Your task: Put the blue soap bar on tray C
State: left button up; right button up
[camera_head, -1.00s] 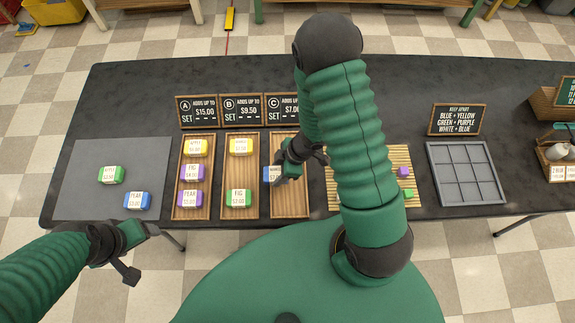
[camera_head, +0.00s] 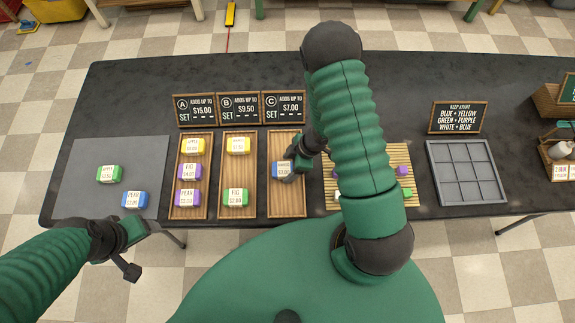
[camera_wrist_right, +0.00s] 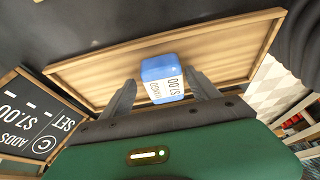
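A blue soap bar with a white label (camera_head: 278,171) lies in tray C (camera_head: 287,208), near its middle. In the right wrist view the blue bar (camera_wrist_right: 158,69) sits between the two fingers of my right gripper (camera_wrist_right: 162,84), with a small gap at each side. My right gripper (camera_head: 290,173) is open at the bar, and its fingers partly cover it in the head view. Another blue bar (camera_head: 135,199) lies on the grey mat (camera_head: 85,185) at the left. My left gripper (camera_head: 145,249) is open and empty at the table's front edge.
Tray A (camera_head: 189,214) holds a yellow and two purple bars. Tray B (camera_head: 237,213) holds a yellow and a green bar. A green bar (camera_head: 110,174) lies on the mat. A slatted mat (camera_head: 400,156) and grey grid tray (camera_head: 465,172) lie right. Set signs (camera_head: 240,107) stand behind the trays.

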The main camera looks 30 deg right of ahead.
jog(key=shift+a+r, duration=0.25)
jog(key=shift+r, duration=0.1)
jog(key=p+v, duration=0.1)
jog(key=v, duration=0.1)
jog(key=p+v, duration=0.1)
jog(key=v, duration=0.2)
jog(key=shift+a+r, duration=0.1)
jog(key=shift+r, duration=0.3)
jog(key=w+d+r+m+t+h+p, duration=0.1)
jog(key=w+d+r+m+h, duration=0.15)
jog(key=r, duration=0.45)
jog(key=w+d+r+m+t+h+p, duration=0.1)
jog(key=w+r+m+t+h, duration=0.15)
jog(key=r, duration=0.55)
jog(key=s+a+r+m+g+y, duration=0.1)
jog(key=s+a+r+m+g, duration=0.2)
jog(key=s+a+r+m, duration=0.2)
jog(key=s+a+m, duration=0.1)
jog(key=s+a, duration=0.2)
jog(key=a, duration=0.1)
jog(key=shift+s+m, duration=0.2)
jog(key=shift+m, duration=0.1)
